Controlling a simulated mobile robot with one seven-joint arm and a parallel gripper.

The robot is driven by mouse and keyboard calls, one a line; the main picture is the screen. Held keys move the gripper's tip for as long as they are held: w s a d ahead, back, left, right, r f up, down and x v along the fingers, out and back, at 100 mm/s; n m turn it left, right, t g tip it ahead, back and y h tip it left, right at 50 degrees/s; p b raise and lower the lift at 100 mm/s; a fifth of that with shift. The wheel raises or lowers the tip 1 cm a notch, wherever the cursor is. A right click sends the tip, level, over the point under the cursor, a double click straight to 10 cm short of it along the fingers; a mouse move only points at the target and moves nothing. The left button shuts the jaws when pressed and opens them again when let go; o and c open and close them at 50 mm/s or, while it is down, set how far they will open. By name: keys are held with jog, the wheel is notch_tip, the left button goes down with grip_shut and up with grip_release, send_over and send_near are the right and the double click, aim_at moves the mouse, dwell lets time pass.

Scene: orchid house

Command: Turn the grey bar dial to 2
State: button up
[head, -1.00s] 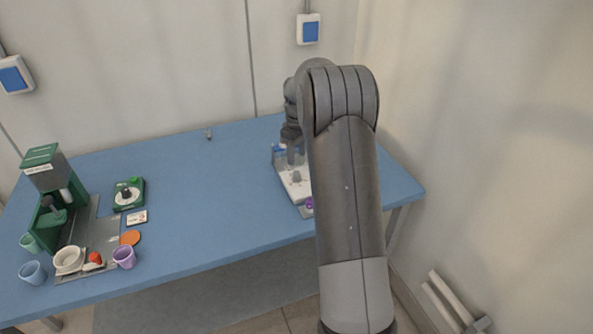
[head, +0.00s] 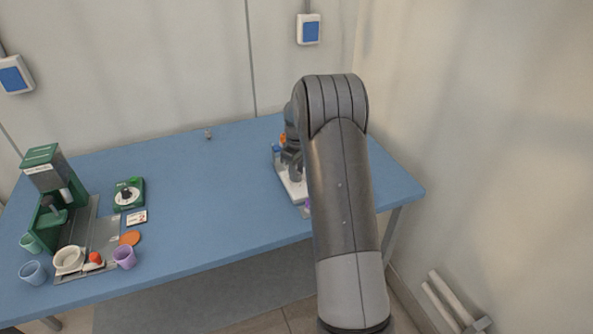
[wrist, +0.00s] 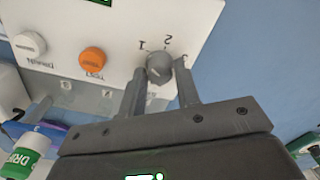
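The grey bar dial (wrist: 159,68) sits on a white panel (wrist: 75,15) in the wrist view, with the marks 1, 2 and 3 around it. I cannot tell which mark its bar points to. My gripper (wrist: 160,72) is open, with one fingertip on each side of the dial; narrow gaps seem to show, and contact is unclear. In the head view my gripper (head: 291,162) is low over the white device (head: 297,190) at the table's right, partly behind my arm. The dial is hidden there.
An orange knob (wrist: 93,61) and a white knob (wrist: 29,44) are on the same panel. A green machine (head: 45,170), several cups and a small green dial box (head: 128,194) stand at the left of the blue table (head: 220,190). The table's middle is clear.

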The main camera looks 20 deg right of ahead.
jog(key=c, duration=0.6)
jog(key=shift+m, duration=0.3)
jog(key=m, duration=1.1)
dwell(0.3)
jog(key=o, duration=1)
